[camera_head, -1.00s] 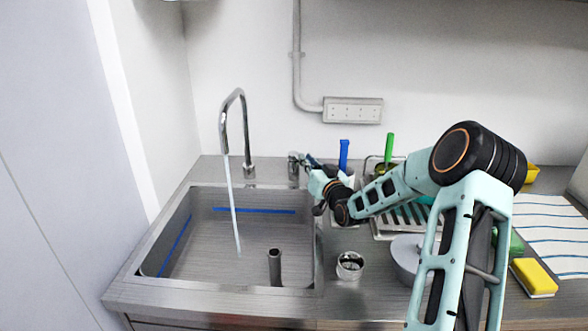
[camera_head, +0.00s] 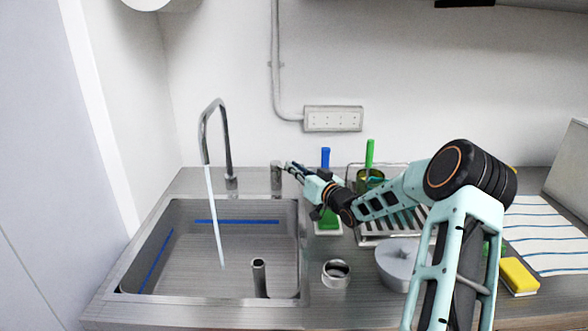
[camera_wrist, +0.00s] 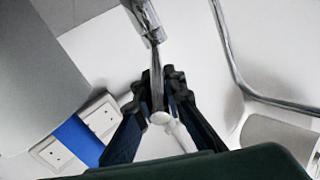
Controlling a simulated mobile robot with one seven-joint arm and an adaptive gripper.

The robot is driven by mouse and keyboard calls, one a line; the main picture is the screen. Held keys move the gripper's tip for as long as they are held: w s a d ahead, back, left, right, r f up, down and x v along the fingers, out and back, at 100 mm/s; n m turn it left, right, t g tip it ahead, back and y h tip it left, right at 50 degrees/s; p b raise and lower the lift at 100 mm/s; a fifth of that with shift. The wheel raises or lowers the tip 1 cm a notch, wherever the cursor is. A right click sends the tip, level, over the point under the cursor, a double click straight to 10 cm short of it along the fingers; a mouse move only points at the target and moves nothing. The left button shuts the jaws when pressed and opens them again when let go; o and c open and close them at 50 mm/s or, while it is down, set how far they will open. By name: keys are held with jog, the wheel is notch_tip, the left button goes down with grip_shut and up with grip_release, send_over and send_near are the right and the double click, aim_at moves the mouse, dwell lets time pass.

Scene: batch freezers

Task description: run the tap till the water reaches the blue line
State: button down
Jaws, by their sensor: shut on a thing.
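The steel tap spout (camera_head: 216,125) arches over the left side of the sink. A thin white stream of water (camera_head: 215,220) falls from it into the basin. The blue line (camera_head: 237,222) runs along the basin's back wall and also along its left wall. The basin (camera_head: 190,262) shows grey inside; I cannot tell a water surface clearly. The tap's valve post (camera_head: 276,180) stands behind the sink's back right corner. My gripper (camera_head: 289,168) is at its top. In the wrist view my gripper (camera_wrist: 158,85) is shut on the steel tap lever (camera_wrist: 157,98), with the valve body (camera_wrist: 146,20) beyond.
A steel standpipe (camera_head: 259,280) stands in the basin. Right of it are a metal ring (camera_head: 336,274), a grey round lidded pot (camera_head: 400,262), a drying rack, blue- and green-handled brushes, and a yellow sponge (camera_head: 518,276) beside a striped cloth (camera_head: 545,235). A socket strip (camera_head: 333,118) is on the wall.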

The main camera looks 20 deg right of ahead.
jog(key=c, duration=2)
grip_release()
jog(key=shift+v, duration=3.8)
